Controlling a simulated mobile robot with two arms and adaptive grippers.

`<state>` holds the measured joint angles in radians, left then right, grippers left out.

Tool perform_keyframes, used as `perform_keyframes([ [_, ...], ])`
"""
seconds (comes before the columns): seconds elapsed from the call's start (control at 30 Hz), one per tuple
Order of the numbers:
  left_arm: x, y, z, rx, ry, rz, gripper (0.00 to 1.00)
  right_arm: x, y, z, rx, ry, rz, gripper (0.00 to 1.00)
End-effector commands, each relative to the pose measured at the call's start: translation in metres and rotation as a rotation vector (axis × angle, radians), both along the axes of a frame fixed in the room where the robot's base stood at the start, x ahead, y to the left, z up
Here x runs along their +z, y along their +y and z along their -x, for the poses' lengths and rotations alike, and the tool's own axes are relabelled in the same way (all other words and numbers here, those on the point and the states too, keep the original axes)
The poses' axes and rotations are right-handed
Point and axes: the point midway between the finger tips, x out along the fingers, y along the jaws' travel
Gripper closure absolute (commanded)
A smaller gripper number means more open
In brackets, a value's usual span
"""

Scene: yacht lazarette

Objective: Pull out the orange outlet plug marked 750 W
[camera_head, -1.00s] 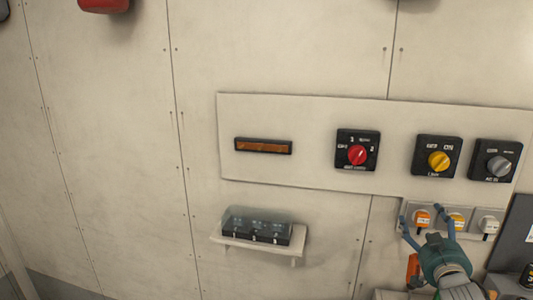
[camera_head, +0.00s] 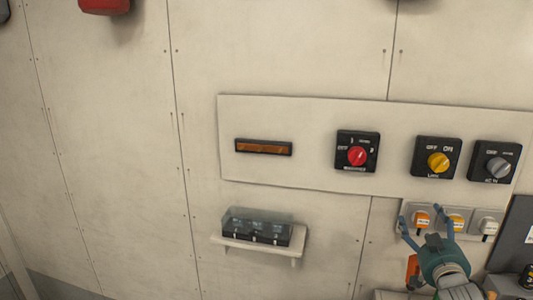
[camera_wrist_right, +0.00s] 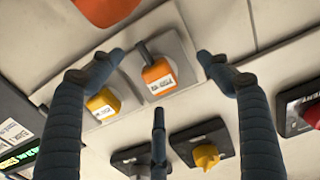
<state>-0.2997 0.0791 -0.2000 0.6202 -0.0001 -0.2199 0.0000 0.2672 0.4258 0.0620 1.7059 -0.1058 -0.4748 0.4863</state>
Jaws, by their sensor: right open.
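The orange outlet plug (camera_head: 422,220) sits in the leftmost of a row of wall outlets in the head view. It also shows in the right wrist view (camera_wrist_right: 158,77), with a white label too small to read surely. My right gripper (camera_head: 424,226) is open in front of it. In the right wrist view the fingertips (camera_wrist_right: 163,57) are spread to either side of the orange plug, with no clear contact. A yellow plug (camera_head: 456,223) is in the neighbouring outlet and a white plug (camera_head: 488,227) to its right. My left gripper is out of view.
Above the outlets is a panel (camera_head: 310,180) with red (camera_head: 357,156), yellow (camera_head: 438,162) and grey (camera_head: 498,168) rotary switches. A shelf (camera_head: 235,243) with a clear-covered box stands left. An orange object (camera_head: 412,270) is just below the outlets. A dark box (camera_head: 515,240) is at right.

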Motion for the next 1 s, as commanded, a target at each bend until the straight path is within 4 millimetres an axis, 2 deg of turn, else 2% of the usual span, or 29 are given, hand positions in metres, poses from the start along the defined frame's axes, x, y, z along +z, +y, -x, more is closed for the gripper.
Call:
perform_keyframes([
  [0.73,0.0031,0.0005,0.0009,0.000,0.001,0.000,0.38,0.0000,0.0000,0.0000,0.000,0.000,0.001,0.23],
  [1.0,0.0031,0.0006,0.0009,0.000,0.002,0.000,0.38,0.0000,0.0000,0.0000,0.000,0.000,0.001,0.76],
])
